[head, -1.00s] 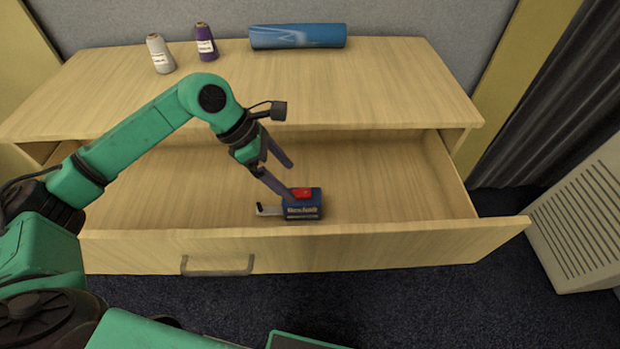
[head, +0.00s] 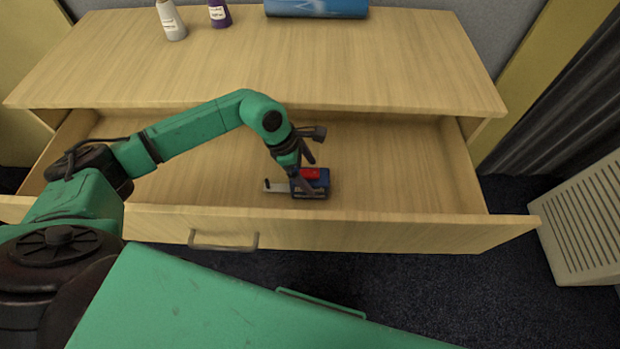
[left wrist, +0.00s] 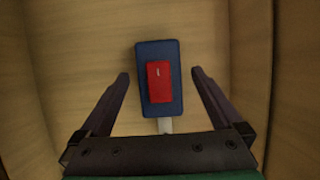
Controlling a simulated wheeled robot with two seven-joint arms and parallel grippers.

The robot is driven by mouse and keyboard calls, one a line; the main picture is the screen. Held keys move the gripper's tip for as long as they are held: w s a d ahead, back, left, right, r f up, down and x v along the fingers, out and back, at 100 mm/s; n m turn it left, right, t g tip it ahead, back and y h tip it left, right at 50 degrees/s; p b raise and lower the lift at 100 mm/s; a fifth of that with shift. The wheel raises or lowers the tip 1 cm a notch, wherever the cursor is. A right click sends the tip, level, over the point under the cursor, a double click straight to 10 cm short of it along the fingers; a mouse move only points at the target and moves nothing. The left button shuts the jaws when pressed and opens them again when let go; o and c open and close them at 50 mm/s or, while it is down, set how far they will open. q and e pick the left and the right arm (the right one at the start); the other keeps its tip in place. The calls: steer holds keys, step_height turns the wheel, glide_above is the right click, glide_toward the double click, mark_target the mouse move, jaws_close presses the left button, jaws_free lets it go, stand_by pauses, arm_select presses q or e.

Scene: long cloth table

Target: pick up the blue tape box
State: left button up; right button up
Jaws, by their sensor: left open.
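The blue tape box (head: 322,183) lies in the open drawer near its front wall. It has a red block on its top and a pale tongue sticking out to the left. In the left wrist view the box (left wrist: 159,112) lies ahead of and between the fingers, with a gap on each side. My left gripper (head: 306,175) is at the box in the head view, with its fingers partly covering it. In the left wrist view the left gripper (left wrist: 160,80) is open and empty. My right gripper is not in view.
The drawer (head: 400,180) is pulled out, and its front wall with a handle (head: 223,241) is close to the box. The cabinet top (head: 260,65) holds a white spool (head: 171,22), a purple spool (head: 219,14) and a blue roll (head: 316,7). A pale vent unit (head: 585,220) stands at right.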

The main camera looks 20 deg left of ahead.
arm_select(q)
steer(key=p+x, duration=0.1)
steer(key=x, duration=0.2)
steer(key=shift+r, duration=0.1)
steer(key=shift+w+d+f, duration=0.1)
steer(key=shift+d+f, duration=0.05)
steer(key=shift+f, duration=0.3)
steer(key=shift+r, duration=0.1)
jaws_close()
